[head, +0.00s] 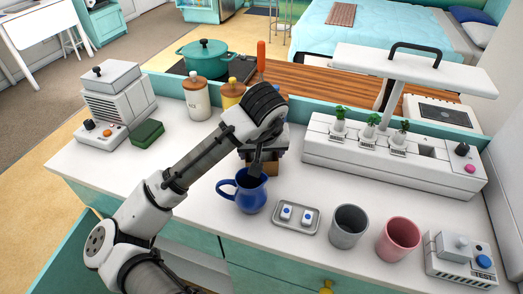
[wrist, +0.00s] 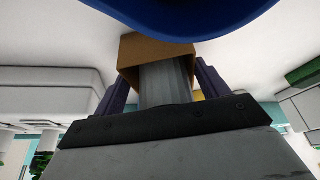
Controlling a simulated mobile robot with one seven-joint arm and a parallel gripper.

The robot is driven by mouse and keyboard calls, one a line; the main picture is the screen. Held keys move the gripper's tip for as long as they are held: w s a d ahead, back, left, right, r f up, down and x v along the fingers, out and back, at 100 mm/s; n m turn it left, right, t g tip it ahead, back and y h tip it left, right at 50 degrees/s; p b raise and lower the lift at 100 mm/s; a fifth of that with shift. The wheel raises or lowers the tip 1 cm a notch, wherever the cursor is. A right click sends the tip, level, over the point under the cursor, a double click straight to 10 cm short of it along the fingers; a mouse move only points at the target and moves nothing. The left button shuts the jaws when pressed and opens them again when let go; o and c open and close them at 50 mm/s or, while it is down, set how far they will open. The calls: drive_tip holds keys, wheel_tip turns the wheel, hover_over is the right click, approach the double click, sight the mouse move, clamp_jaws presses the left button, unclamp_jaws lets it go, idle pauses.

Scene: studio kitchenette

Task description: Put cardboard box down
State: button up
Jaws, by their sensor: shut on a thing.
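The cardboard box (head: 265,168) is small and brown, just behind the blue jug (head: 246,192) in the head view. My gripper (head: 264,155) points down over the box, and the arm and jug hide much of it. In the wrist view the box (wrist: 130,52) sits between the two fingers of my gripper (wrist: 160,80), which are shut on it. The jug's blue side (wrist: 190,15) is very close to the box there. I cannot tell whether the box touches the white counter (head: 185,165).
Canisters (head: 197,98) and a green box (head: 147,133) are left. Counter left of the jug is clear.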

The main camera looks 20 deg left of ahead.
drive_tip(key=o, duration=1)
